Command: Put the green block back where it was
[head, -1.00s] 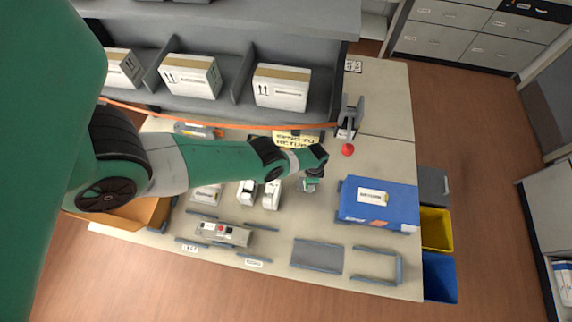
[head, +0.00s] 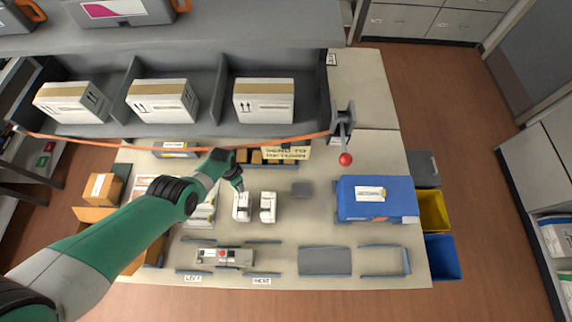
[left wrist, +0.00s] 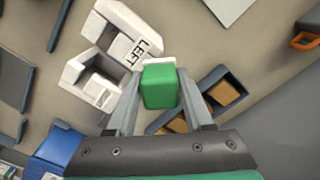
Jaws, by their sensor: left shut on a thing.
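The green block (left wrist: 160,86) is between the fingers of my left gripper (left wrist: 158,72) in the left wrist view. The gripper is shut on it. In the head view my left gripper (head: 238,184) is just behind the two white cartridge-like pieces, the left one (head: 241,207) and the right one (head: 268,208); the block is hardly visible there. In the left wrist view the white piece marked "LEFT" (left wrist: 141,49) is close to the block. My right gripper is not in view.
An orange cord (head: 200,147) runs along the shelf front. A blue box (head: 376,198) is at right. A grey device (head: 224,256) is at front left.

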